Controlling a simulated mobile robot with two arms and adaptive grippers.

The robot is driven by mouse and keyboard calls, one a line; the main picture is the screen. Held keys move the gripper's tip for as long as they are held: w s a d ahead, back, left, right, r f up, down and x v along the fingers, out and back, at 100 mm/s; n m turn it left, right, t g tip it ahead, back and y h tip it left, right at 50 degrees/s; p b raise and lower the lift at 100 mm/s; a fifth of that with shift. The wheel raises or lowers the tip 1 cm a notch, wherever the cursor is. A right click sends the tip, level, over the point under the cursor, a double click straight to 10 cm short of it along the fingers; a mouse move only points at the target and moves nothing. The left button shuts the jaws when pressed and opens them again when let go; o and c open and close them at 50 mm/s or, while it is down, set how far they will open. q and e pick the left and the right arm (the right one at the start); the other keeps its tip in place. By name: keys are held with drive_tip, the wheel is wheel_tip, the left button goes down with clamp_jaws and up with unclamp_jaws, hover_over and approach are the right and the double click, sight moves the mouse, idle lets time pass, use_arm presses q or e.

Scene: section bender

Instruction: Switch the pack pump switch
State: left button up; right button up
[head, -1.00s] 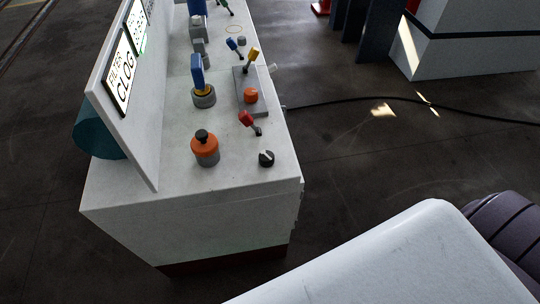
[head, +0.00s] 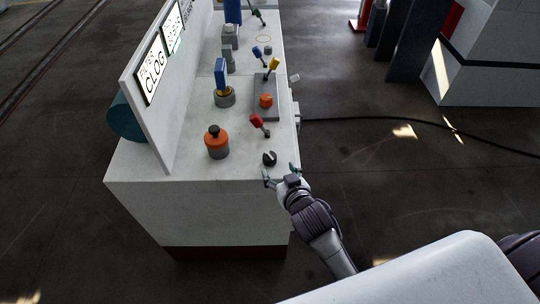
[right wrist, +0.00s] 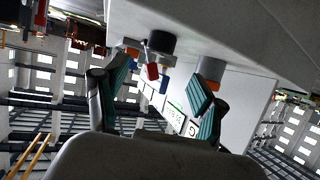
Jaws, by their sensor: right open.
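The console (head: 150,205) has several controls on its top, and no label I can read names the pack pump switch. A black rotary knob (head: 269,158) sits near the close right corner, with a red-tipped lever (head: 258,122) just behind it. My right gripper (head: 281,174) is open and empty at the console's right edge, just in front of the black knob and apart from it. In the right wrist view, the black knob (right wrist: 162,43) and red lever (right wrist: 152,72) appear beyond and between the open teal fingers (right wrist: 160,100). My left gripper is out of view.
An orange knob with a black top (head: 217,142) stands left of the black knob. Behind are a blue selector (head: 221,75), a grey plate (head: 264,105) with yellow lever and orange button, and an upright sign panel (head: 150,110). A black cable (head: 360,118) crosses the floor.

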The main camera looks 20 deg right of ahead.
sight(271, 158)
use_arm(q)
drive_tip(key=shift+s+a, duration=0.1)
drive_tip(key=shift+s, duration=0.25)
use_arm(e)
drive_tip(key=x, duration=1)
drive_tip(key=shift+f, duration=0.1)
